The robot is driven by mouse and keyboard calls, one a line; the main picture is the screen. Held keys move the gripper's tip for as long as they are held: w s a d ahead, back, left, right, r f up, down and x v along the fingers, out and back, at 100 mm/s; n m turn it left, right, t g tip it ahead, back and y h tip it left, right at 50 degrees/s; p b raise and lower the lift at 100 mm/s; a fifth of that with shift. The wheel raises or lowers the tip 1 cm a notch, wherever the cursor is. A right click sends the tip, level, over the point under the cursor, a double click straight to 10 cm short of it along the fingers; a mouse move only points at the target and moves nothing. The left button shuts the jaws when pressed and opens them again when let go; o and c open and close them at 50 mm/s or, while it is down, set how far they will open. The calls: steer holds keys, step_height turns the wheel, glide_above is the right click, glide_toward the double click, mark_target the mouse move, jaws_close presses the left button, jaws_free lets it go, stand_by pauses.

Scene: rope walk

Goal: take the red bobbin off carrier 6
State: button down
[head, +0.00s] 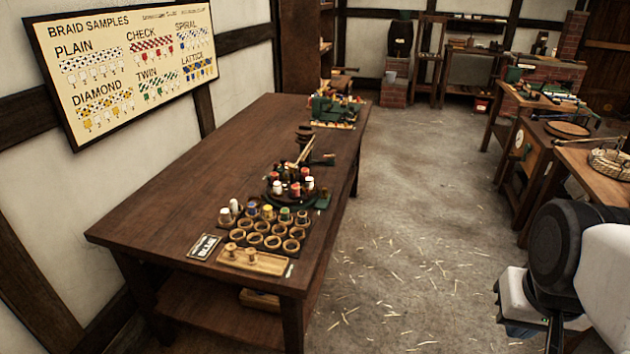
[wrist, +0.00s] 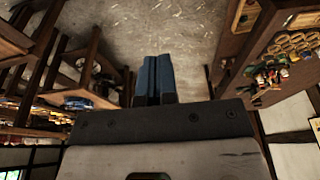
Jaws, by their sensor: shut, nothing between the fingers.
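In the head view, the braiding machine with its ring of carriers (head: 288,188) stands on the long dark table. Red and white bobbins stand on it. A red bobbin (head: 295,189) shows at the front of the ring. The carrier numbers are too small to read, so I cannot tell which is carrier 6. In the wrist view, my gripper (wrist: 155,78) is shut and empty, with its blue fingers together over the floor. It is well apart from the machine. The machine also shows at the right of the wrist view (wrist: 270,77), small and partly cropped in detail.
A rack of round wooden cups (head: 272,236) with several bobbins stands at the table's (head: 190,190) front, beside a small sign (head: 204,246) and a wooden tray (head: 254,261). A green machine (head: 335,108) stands at the far end.

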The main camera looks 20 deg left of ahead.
mark_target(296, 191)
steer(key=c, duration=1)
jaws_free()
